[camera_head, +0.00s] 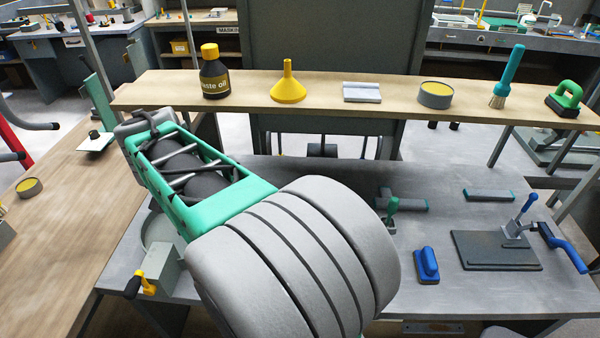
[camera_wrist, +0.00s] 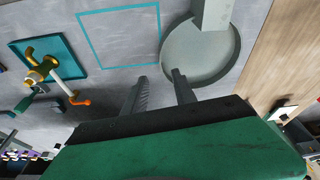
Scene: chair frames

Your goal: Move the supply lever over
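In the wrist view a brass-coloured valve (camera_wrist: 42,70) stands on a teal-edged plate (camera_wrist: 76,56). In the head view my arm covers the valve and gripper. A yellow-and-black handle (camera_head: 143,285) shows there on a grey box (camera_head: 154,266).
A round grey dish (camera_wrist: 226,62) lies just beyond my fingertips, beside a teal square outline (camera_wrist: 120,11). A wooden shelf (camera_head: 325,92) with bottle, funnel and brushes crosses behind. A wooden table (camera_head: 60,235) is left.

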